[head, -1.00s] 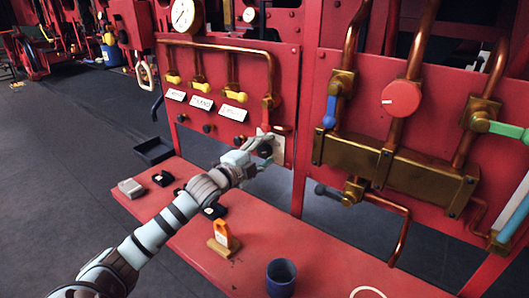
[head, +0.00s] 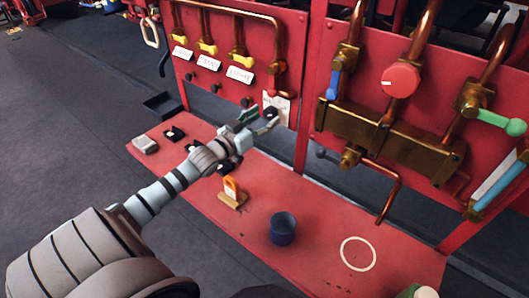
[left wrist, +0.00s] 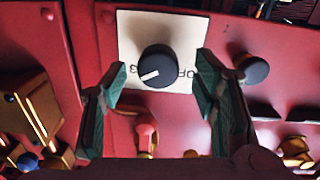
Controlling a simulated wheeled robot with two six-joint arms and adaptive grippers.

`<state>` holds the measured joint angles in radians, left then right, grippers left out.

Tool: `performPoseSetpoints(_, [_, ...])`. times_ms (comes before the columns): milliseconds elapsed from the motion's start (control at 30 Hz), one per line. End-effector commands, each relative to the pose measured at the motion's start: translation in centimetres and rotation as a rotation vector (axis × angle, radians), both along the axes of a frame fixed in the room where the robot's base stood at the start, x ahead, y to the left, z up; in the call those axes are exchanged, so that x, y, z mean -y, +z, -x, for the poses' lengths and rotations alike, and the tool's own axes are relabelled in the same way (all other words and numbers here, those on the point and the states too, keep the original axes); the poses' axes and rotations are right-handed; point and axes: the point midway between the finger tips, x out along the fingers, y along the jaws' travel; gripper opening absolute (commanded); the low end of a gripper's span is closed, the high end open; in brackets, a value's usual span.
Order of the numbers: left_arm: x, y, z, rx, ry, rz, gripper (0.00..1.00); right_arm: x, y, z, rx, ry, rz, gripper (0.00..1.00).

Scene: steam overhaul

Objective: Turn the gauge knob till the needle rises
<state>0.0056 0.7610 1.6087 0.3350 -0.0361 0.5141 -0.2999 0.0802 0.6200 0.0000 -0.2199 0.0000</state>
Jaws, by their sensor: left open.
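The black gauge knob (left wrist: 157,66) sits on a white plate (left wrist: 185,28) on the red panel. Its white pointer mark points to the lower left in the left wrist view. Lettering on the plate is partly hidden by the knob. The knob also shows small in the head view (head: 271,113). My left gripper (head: 261,122) is open in front of the plate. In the left wrist view its two green-padded fingers (left wrist: 160,78) stand either side of the knob, with gaps, not gripping it. The gauge and its needle are outside both current views. My right gripper is not in view.
A red bench (head: 310,225) below the panel holds a blue cup (head: 283,228), an orange object on a wooden base (head: 232,193) and small dark blocks. Yellow-handled valves (head: 208,47) are above left. A brass manifold (head: 390,137) with a red wheel (head: 401,80) is right.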

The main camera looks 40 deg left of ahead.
Motion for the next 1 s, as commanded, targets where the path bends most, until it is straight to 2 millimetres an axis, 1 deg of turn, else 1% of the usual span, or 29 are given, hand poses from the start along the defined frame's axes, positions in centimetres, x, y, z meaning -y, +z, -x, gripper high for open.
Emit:
performPoseSetpoints(33, [-0.1, 1.7, 0.4, -0.003, 0.006, 0.004, 0.54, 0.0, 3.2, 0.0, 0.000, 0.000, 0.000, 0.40])
performPoseSetpoints(167, [-0.1, 1.7, 1.9, -0.003, 0.005, 0.003, 0.54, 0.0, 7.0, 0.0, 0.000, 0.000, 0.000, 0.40])
performPoseSetpoints(200, [0.0, 1.5, 2.5, -0.004, 0.003, 0.004, 0.54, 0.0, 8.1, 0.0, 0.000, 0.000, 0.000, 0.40])
performPoseSetpoints(233, [0.1, 1.2, 3.6, -0.006, -0.003, 0.002, 0.54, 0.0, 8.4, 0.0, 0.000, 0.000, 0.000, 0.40])
performPoseSetpoints(300, [0.0, 0.5, 4.9, 0.000, -0.005, 0.000, 0.54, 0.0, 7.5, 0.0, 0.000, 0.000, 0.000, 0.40])
performPoseSetpoints(400, [0.1, 0.1, 7.1, -0.001, -0.007, -0.002, 0.54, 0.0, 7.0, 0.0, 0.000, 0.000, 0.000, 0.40])
performPoseSetpoints(433, [0.1, 0.1, 7.8, -0.003, -0.007, -0.002, 0.54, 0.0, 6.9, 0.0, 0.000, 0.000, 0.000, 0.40])
performPoseSetpoints(567, [0.0, 0.0, 11.8, -0.009, -0.005, -0.004, 0.54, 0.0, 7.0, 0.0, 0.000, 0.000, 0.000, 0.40])
performPoseSetpoints(600, [1.2, -0.7, 11.6, -0.032, -0.025, 0.001, 0.54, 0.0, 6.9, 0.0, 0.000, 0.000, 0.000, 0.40])
performPoseSetpoints(767, [5.1, -3.5, 12.3, -0.146, -0.101, -0.004, 0.54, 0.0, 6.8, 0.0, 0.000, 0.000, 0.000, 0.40])
performPoseSetpoints(1000, [10.7, -7.6, 14.4, -0.332, -0.203, -0.030, 0.54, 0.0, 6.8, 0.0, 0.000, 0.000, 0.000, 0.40])
